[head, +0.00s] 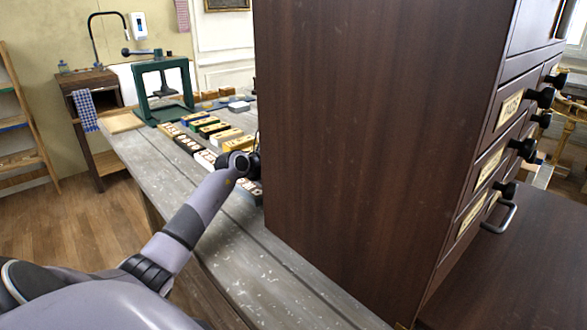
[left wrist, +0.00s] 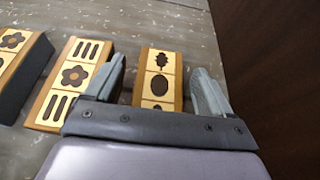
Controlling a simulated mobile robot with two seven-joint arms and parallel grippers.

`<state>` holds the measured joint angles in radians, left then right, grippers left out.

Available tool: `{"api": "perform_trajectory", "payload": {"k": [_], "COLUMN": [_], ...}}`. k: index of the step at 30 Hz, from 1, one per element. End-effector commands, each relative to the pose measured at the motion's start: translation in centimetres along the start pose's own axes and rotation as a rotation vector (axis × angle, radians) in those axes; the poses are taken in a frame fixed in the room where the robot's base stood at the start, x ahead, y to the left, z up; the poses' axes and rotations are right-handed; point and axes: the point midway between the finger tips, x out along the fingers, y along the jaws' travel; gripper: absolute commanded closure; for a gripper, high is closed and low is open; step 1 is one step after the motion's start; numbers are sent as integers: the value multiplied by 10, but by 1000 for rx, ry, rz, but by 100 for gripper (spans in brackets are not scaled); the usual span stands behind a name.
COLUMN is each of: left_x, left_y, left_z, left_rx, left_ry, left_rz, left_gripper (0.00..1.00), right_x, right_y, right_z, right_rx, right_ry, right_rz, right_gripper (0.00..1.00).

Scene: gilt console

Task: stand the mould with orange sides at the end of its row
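In the left wrist view my left gripper (left wrist: 160,65) is open, with one finger on each side of a mould with orange-brown sides (left wrist: 161,73). Its cream top carries a dark leaf and oval shapes. Gaps show between the fingers and this mould; its near end is hidden by the gripper. Left of it lies another mould with orange-brown sides (left wrist: 78,72), showing a flower and stripes. In the head view my left arm reaches over the bench to the moulds beside the cabinet; the fingers (head: 254,160) are mostly hidden there. My right gripper is not in view.
A dark-sided mould (left wrist: 38,70) lies at the far left in the wrist view. The tall brown cabinet (head: 350,130) blocks the bench's right side. Several moulds lie in rows on the grey bench (head: 150,160). A green press (head: 165,90) stands behind. The near bench is clear.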

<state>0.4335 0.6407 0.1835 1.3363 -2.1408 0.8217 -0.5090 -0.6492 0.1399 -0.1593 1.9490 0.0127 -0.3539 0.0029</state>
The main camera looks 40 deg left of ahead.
Motion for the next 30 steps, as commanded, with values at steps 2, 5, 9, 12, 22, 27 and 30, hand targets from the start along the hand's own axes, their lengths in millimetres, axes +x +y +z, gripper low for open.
{"api": "perform_trajectory", "payload": {"k": [2,5,9,12,22,27,30], "left_x": [0,-2,-13,-26,-77,-100,-110], "left_y": [0,0,1,0,0,-1,0], "left_z": [1,5,2,2,1,1,2], "left_rx": [0,-1,3,5,4,3,1], "left_ry": [0,-1,1,1,3,2,1], "left_rz": [0,-1,2,1,0,0,0], "left_gripper": [17,17,17,17,17,17,17], "right_x": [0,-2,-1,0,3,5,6], "right_y": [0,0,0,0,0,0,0], "right_z": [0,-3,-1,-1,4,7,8], "right_rx": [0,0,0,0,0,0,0], "right_ry": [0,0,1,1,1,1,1], "right_rz": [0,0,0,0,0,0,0], "right_gripper": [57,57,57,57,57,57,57]}}
